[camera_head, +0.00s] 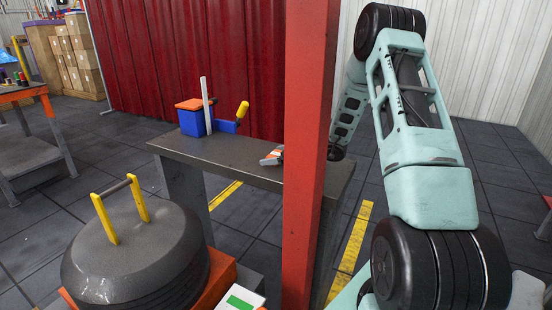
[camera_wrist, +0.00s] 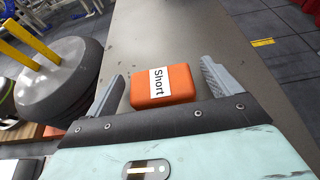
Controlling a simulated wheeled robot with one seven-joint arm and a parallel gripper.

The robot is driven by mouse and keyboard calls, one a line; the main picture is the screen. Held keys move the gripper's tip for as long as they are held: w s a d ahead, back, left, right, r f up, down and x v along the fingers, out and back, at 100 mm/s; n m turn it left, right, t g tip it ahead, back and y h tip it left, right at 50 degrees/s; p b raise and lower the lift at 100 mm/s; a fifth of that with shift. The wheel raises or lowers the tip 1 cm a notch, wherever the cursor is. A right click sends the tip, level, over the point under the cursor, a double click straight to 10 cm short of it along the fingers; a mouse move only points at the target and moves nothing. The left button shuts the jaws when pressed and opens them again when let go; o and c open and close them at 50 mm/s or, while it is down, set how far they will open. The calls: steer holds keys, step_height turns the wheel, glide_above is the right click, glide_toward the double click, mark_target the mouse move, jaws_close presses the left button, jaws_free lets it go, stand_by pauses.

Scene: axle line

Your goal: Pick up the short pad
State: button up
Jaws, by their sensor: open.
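The short pad (camera_wrist: 181,86) is an orange block with a white label reading "Short". In the wrist view it lies flat on the grey bench top (camera_wrist: 178,32). My gripper (camera_wrist: 162,72) is open, with one grey finger to the left of the pad and one to the right. A gap shows on each side, wider on the right, so the pad does not look gripped. In the head view a red post hides most of my gripper; a small orange and grey patch (camera_head: 272,157) shows at the post's left edge on the bench.
The red post (camera_head: 308,150) stands in front of the bench. A blue bin with an orange top (camera_head: 190,118) and a yellow-handled tool (camera_head: 242,110) stand on the bench's left part. A dark round drum with yellow handle posts (camera_head: 135,255) is at the front left.

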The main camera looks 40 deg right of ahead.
steer(key=shift+w, duration=0.1)
steer(key=c, duration=1.1)
